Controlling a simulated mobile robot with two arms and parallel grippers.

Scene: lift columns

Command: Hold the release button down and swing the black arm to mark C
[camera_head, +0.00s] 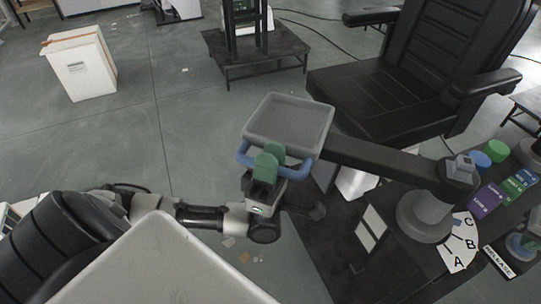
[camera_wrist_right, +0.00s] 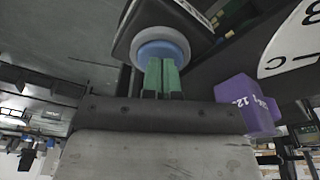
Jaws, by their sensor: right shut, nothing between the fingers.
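The black arm (camera_head: 385,158) runs from a grey pivot post (camera_head: 425,215) to a grey tray (camera_head: 290,112) with a blue handle (camera_head: 295,172). My left gripper (camera_head: 268,158) has its green fingers closed around the handle. The white dial with marks A, B and C (camera_head: 460,243) lies beside the post; I cannot tell which mark the arm is at. The blue release button (camera_wrist_right: 160,50) sits in a grey ring. My right gripper (camera_wrist_right: 162,75) is shut, its green fingertips at the button and seemingly touching it. How far it is pressed cannot be told. The RELEASE label (camera_head: 499,262) lies beside it.
Purple (camera_head: 487,200) and green-blue (camera_head: 519,183) boxes, a blue cylinder (camera_head: 479,160) and a green cylinder (camera_head: 496,150) stand right of the pivot. A black chair (camera_head: 425,75) is behind the arm.

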